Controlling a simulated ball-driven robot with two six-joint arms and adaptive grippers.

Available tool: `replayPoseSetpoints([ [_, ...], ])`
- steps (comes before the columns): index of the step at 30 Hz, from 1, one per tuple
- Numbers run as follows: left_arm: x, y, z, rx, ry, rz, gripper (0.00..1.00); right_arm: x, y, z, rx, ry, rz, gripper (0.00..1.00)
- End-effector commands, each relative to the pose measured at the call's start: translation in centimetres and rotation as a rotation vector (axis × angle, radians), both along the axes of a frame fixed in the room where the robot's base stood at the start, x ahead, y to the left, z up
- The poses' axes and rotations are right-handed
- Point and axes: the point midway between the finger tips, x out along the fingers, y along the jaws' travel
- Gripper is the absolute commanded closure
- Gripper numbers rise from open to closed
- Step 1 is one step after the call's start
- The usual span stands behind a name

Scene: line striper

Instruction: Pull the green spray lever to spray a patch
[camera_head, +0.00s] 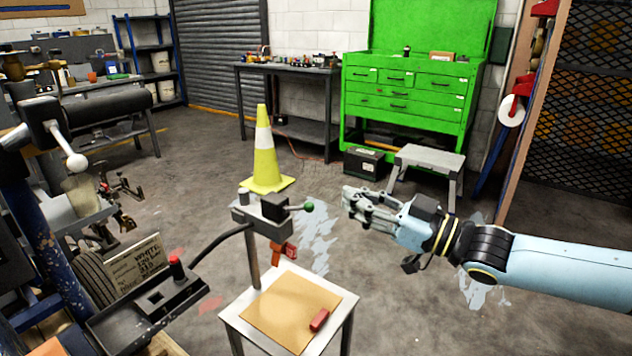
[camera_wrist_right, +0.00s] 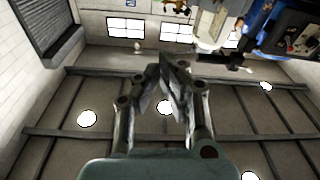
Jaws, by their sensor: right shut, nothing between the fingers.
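The spray lever is a short rod with a green ball knob (camera_head: 308,206), sticking out to the right from a dark valve block (camera_head: 274,207) on a post. My right gripper (camera_head: 347,195) is shut and empty, a little to the right of the green knob and apart from it. Its fingers point left in the head view. The right wrist view shows the closed fingers (camera_wrist_right: 172,75) against the ceiling, with no lever visible there. A red spray trigger-like part (camera_head: 284,252) hangs below the valve block. My left gripper does not show.
A small white table (camera_head: 345,300) with a brown sheet and a red block (camera_head: 320,319) stands below the valve. A yellow cone (camera_head: 264,160) stands behind it. A step stool (camera_head: 430,160) and green tool chest (camera_head: 410,100) are farther back. White patches mark the floor.

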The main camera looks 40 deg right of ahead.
Motion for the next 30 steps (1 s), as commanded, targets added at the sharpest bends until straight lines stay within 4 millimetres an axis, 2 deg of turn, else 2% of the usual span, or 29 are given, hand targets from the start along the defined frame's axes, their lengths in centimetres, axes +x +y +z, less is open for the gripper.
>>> replayPoseSetpoints([
  [1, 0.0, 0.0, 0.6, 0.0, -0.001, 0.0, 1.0, -0.1, 0.0, 1.2, -0.02, -0.003, 0.017, 1.0],
  [2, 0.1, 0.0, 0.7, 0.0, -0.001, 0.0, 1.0, -0.1, -0.1, 1.3, -0.029, 0.0, 0.022, 1.0],
  [17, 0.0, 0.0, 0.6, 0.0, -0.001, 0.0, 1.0, 0.2, -0.2, 1.1, -0.039, 0.008, 0.023, 1.0],
  [20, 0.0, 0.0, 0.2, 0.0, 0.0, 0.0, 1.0, 1.3, 0.2, 1.1, -0.039, 0.005, 0.023, 1.0],
  [26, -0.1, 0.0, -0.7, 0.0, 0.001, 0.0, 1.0, 4.8, 1.5, 1.5, -0.038, 0.003, 0.019, 1.0],
  [30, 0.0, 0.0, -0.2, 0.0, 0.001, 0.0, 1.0, 7.1, 2.4, 1.9, -0.036, 0.005, 0.019, 1.0],
])
